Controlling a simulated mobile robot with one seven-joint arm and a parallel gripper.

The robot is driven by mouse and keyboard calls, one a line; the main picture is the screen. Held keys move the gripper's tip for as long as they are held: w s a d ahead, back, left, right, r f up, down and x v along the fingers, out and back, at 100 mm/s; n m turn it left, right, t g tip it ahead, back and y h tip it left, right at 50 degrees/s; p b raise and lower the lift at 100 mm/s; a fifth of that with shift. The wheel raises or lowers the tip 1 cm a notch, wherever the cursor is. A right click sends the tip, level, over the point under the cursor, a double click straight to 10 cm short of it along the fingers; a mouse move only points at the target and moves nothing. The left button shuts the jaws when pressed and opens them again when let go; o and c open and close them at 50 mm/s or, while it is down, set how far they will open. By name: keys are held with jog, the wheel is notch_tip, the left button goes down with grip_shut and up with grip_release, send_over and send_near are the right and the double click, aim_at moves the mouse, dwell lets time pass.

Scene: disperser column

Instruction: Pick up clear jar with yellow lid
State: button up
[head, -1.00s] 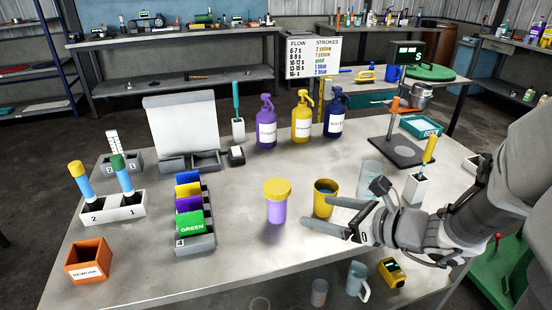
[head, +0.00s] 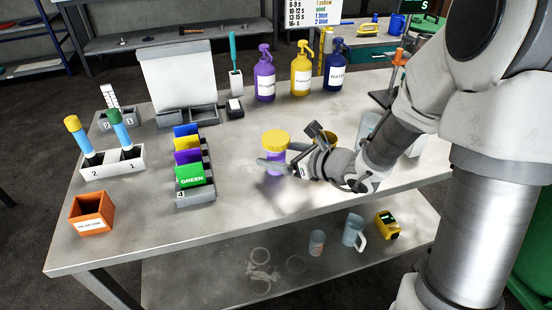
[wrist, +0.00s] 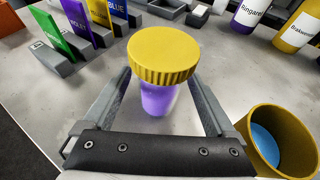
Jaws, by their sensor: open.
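The clear jar (head: 273,158) has a ribbed yellow lid and a purple tint in its body. It stands upright on the metal table, right of the card rack. In the wrist view the jar (wrist: 158,98) is between the two fingers of my open gripper (wrist: 160,92), with a gap visible on each side. In the head view my gripper (head: 274,166) is at the jar's front right, and one finger passes in front of its lower part. The jar's base is partly hidden there.
A yellow cup (wrist: 276,140) with blue inside stands close to the right finger. The card rack (head: 195,190) is left of the jar. An orange box (head: 91,213) is at the front left. The table between rack and jar is clear.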

aim_at(269, 153)
jog(key=x, duration=0.3)
jog(key=shift+w+a+f+b, duration=0.2)
jog(key=shift+w+b, duration=0.05)
jog(key=shift+b, duration=0.05)
grip_shut()
